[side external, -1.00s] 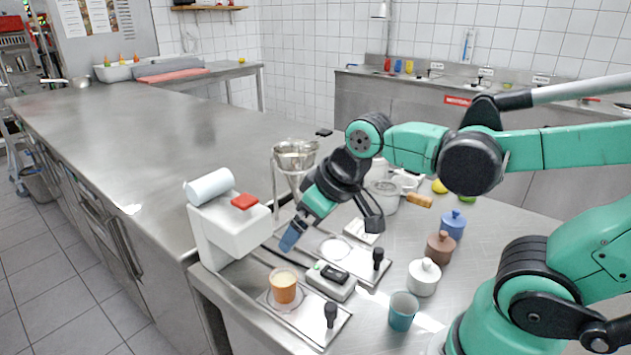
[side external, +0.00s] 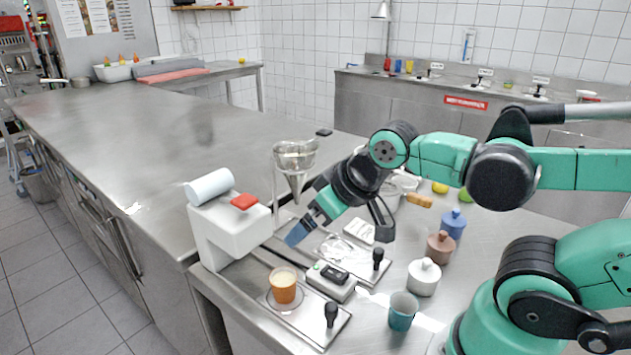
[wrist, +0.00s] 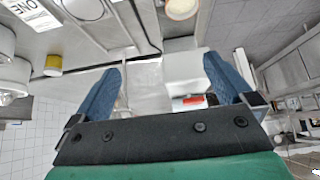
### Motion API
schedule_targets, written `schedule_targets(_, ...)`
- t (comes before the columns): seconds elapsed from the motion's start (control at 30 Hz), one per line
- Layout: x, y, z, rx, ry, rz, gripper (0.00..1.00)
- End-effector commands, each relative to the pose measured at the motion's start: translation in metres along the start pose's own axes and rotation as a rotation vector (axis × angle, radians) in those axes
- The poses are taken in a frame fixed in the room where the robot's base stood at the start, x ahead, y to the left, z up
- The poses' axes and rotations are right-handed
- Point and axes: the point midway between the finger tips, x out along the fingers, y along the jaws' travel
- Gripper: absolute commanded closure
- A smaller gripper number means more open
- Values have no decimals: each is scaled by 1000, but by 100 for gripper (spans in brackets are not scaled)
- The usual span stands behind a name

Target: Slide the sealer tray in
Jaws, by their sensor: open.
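The white sealer (side external: 225,228) with a film roll and a red button stands at the left of the near bench. A metal sliding tray (side external: 318,332) with a black knob (side external: 331,313) lies in front of it, carrying an orange filled cup (side external: 283,286). A second metal plate with a black knob (side external: 378,257) lies behind the control box. My gripper (side external: 297,236) hangs tilted beside the sealer, above the rear plate, away from both knobs. In the wrist view its blue fingers (wrist: 163,85) are spread, with nothing visible between them; the sealer's red button (wrist: 192,100) shows beyond.
A grey control box (side external: 330,280) sits between the plates. A funnel on a stand (side external: 295,165) is behind my gripper. A teal cup (side external: 403,311), white jar (side external: 424,277), brown jar (side external: 440,247) and blue jar (side external: 453,224) stand right of the plates. The long steel counter is mostly clear.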

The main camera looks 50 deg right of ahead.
Motion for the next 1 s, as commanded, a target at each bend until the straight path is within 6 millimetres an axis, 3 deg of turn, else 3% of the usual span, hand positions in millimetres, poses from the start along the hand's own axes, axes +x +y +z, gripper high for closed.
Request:
schedule_targets(0.17,0,0,0,0,0,0,0)
schedule_targets(0.33,3,-5,7,-82,-66,-14,41)
schedule_targets(0.6,11,-31,56,-616,-479,-175,41)
schedule_targets(0.7,10,-34,66,-727,-562,-227,41)
schedule_targets(1.0,25,-35,81,-762,-590,-245,41)
